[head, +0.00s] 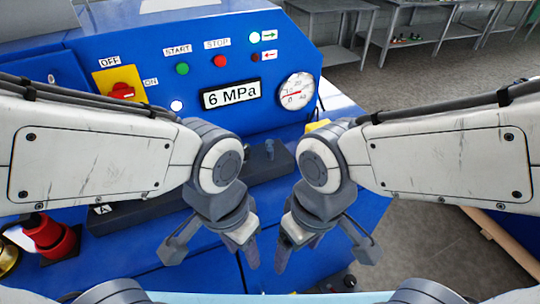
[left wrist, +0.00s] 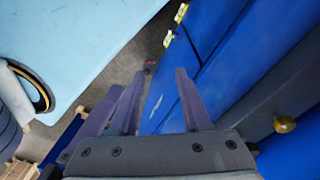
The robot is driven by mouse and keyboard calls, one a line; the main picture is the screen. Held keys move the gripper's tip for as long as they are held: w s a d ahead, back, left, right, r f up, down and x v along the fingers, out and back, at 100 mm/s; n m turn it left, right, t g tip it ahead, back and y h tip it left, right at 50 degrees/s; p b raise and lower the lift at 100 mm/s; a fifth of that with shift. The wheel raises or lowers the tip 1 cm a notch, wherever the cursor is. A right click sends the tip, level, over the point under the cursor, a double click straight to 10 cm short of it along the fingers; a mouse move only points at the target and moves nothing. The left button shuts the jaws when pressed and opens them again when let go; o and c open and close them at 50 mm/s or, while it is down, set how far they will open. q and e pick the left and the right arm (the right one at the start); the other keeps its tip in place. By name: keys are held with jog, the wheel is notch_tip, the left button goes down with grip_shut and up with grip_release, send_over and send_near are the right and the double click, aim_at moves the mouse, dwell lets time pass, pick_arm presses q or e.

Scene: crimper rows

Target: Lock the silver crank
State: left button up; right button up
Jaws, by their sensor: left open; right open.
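I cannot pick out a silver crank for certain. In the head view a small grey-blue upright piece (head: 270,149) stands on the dark bar of the blue machine, between my arms. In the left wrist view a small silvery mark (left wrist: 155,106) shows on the blue panel between the fingers, too small to identify. My left gripper (head: 210,252) is open and empty over the machine's blue front; its fingers also show in the left wrist view (left wrist: 158,104). My right gripper (head: 324,252) is open and empty close beside it. My arms hide much of the machine.
The blue machine (head: 235,55) carries a red switch (head: 122,90), a "6 MPa" display (head: 231,94) and a gauge (head: 296,91). A brass knob (left wrist: 284,124) shows in the left wrist view. Grey tables (head: 420,38) stand behind.

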pick_arm(q)
jog(key=shift+w, duration=0.1)
jog(key=c, duration=0.5)
jog(key=shift+w+d+r+n, duration=0.2)
jog(key=shift+w+r+n, duration=0.05)
jog(key=shift+n, duration=0.25)
grip_shut()
jog(key=w+a+r+n+h+p, duration=0.1)
jog(key=w+r+n, duration=0.3)
jog(key=w+n, duration=0.7)
jog(key=w+a+r+n+t+h+p, duration=0.1)
jog(key=w+r+n, duration=0.3)
jog(key=w+n, duration=0.8)
jog(key=shift+w+a+r+n+h+p, duration=0.25)
jog(key=shift+n+h+p, duration=0.4)
jog(key=shift+n, duration=1.55)
jog(key=shift+d, duration=0.1)
